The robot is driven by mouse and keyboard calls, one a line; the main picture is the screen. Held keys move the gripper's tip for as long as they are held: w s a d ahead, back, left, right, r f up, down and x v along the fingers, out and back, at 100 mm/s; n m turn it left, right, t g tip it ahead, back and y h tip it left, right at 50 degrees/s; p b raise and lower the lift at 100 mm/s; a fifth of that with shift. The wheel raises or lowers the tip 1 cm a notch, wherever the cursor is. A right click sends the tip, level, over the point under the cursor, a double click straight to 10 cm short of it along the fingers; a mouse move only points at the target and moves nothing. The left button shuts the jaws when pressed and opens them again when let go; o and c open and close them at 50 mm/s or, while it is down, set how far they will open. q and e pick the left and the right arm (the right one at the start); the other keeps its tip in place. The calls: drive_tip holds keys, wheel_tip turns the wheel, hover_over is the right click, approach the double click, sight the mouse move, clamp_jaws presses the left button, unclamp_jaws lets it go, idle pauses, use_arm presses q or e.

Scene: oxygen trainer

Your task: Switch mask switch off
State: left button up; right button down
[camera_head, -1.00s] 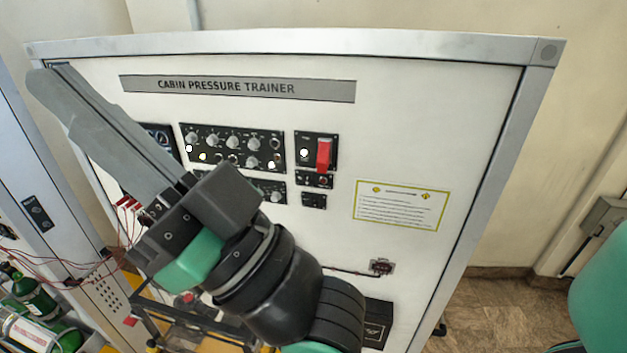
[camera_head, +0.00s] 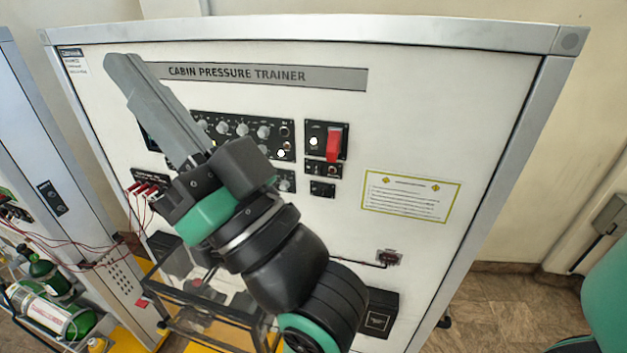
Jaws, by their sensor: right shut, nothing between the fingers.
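I cannot pick out a switch marked as the mask switch. A small black switch plate (camera_head: 53,198) is on the grey cabinet at the left; its label and lever position are too small to read. My right gripper (camera_head: 122,68) is shut and empty, its grey fingers pointing up and left. It shows in front of the upper left of the Cabin Pressure Trainer panel (camera_head: 430,110) and hides part of the knobs there. I cannot tell whether it touches the panel. My left gripper is not in view.
The trainer panel has a red guarded switch (camera_head: 334,144), a row of knobs (camera_head: 243,130) and an instruction placard (camera_head: 410,195). Red cables (camera_head: 70,246) run between the two cabinets. Green cylinders (camera_head: 50,275) lie at lower left. Brown floor (camera_head: 490,310) is clear at lower right.

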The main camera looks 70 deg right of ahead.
drive_tip(key=w+d+f+m+g+h+b, duration=0.1)
drive_tip(key=d+f+m+g+h+b, duration=0.6)
drive_tip(key=d+f+m+g+h, duration=0.55)
drive_tip(key=s+d+f+g+h+b, duration=0.2)
drive_tip(key=f+g+b, duration=0.4)
drive_tip(key=f, duration=0.5)
drive_tip(key=s+d+f+g+h+b, duration=0.2)
drive_tip(key=d+f+g+h+b, duration=0.2)
drive_tip(key=f+b, duration=0.6)
drive_tip(key=shift+s+d+f+g+h, duration=0.15)
drive_tip(key=shift+d+f+g+h, duration=0.25)
drive_tip(key=shift+f+g+h, duration=0.5)
drive_tip(key=shift+r+g, duration=0.25)
drive_tip(key=shift+g, duration=0.1)
